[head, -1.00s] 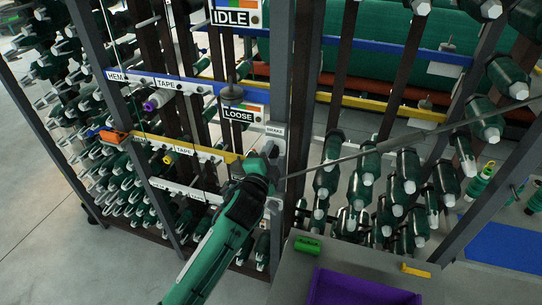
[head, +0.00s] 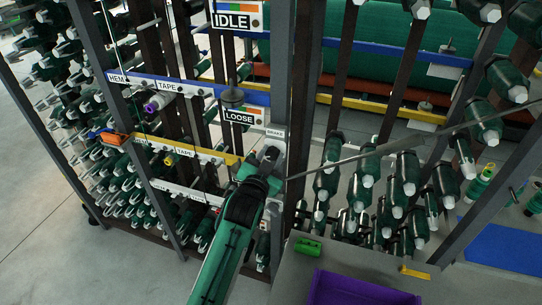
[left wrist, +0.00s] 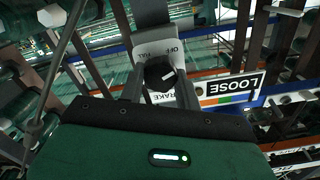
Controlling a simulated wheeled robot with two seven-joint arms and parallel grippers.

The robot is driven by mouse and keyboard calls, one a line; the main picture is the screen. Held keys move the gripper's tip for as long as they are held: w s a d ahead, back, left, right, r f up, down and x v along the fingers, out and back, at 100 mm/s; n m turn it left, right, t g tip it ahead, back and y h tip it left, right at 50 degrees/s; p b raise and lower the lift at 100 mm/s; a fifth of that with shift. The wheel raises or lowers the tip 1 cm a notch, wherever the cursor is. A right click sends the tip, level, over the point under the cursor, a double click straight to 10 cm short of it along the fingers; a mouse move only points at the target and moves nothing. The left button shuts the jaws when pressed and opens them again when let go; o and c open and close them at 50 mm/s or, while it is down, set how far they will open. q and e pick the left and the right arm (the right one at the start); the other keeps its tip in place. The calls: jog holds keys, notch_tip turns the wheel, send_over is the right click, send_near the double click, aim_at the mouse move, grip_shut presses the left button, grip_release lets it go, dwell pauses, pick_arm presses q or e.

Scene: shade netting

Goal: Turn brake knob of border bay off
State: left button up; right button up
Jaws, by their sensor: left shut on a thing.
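The brake knob (left wrist: 160,72) is black with a white pointer line and sits on a white plate (left wrist: 142,80) marked OFF, FULL and BRAKE, upside down in the left wrist view. The pointer line slants toward the right and slightly up in that view. My left gripper (left wrist: 158,82) is shut on the knob, one finger on each side. In the head view my left gripper (head: 268,160) is at the grey post, just below the small BRAKE label (head: 274,133), and hides the knob. My right gripper is not in view.
A LOOSE sign (head: 239,116) is beside the knob, and an IDLE sign (head: 236,18) is higher up. Racks of dark green spools (head: 405,172) stand right of the post. A purple tray (head: 355,290) is at the bottom. A thin grey rod crosses right of the gripper.

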pick_arm(q)
jog(key=shift+f+n, duration=0.1)
jog(key=shift+n, duration=0.6)
jog(key=o, duration=1)
jog(key=shift+c, duration=0.2)
jog(key=b+v, duration=0.4)
jog(key=v, duration=0.9)
jog(key=shift+s, duration=0.35)
jog(key=shift+a, duration=0.25)
